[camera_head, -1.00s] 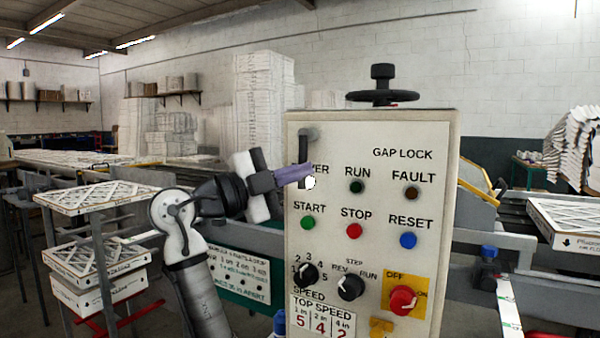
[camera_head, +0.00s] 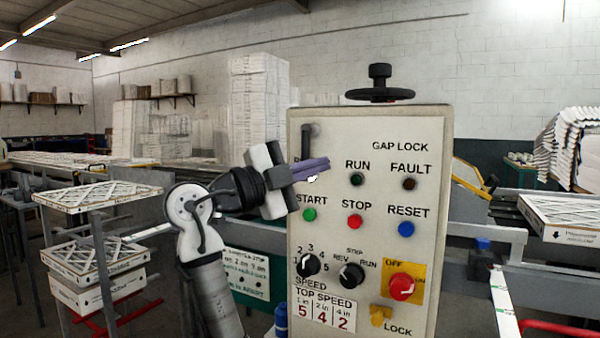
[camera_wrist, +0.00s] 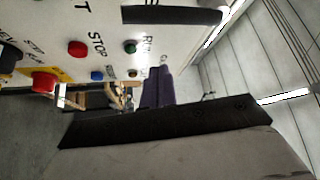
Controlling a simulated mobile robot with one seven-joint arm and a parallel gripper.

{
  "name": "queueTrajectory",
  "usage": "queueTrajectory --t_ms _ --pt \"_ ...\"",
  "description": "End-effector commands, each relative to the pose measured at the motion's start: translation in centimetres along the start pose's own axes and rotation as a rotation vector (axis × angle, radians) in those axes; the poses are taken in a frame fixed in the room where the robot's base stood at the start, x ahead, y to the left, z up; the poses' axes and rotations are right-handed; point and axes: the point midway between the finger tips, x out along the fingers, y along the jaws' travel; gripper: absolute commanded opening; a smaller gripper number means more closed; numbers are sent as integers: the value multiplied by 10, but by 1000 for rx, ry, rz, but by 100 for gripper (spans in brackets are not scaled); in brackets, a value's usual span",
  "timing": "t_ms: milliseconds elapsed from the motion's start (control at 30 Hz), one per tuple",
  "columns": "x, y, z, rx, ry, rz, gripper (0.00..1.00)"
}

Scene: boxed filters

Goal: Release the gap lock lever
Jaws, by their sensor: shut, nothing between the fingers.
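The gap lock lever (camera_head: 307,142) is a black bar at the upper left of the cream control panel, hanging down from a round pivot. The GAP LOCK lettering is printed to its right. My gripper (camera_head: 322,168), with purple fingers, is shut and empty in front of the panel. In the wrist view, the gripper's purple fingers (camera_wrist: 157,88) point at the panel, and a black bar, apparently the lever (camera_wrist: 172,14), lies across the top.
The panel (camera_head: 425,250) carries several lamps and buttons, two black knobs, a red switch (camera_head: 402,287) on a yellow plate and a yellow lock tab (camera_head: 380,316). A black handwheel (camera_head: 380,85) stands on top. Stacked filters (camera_head: 95,195) are at the left.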

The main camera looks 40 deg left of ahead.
Motion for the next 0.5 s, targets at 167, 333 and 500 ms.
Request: queueTrajectory --t_ms 167,333,500 --pt "-48 -10 0 3 -8 -8 0" --pt "-75 -16 -1 2 -7 -7 0" --pt "-88 -19 -2 1 -5 -6 0"
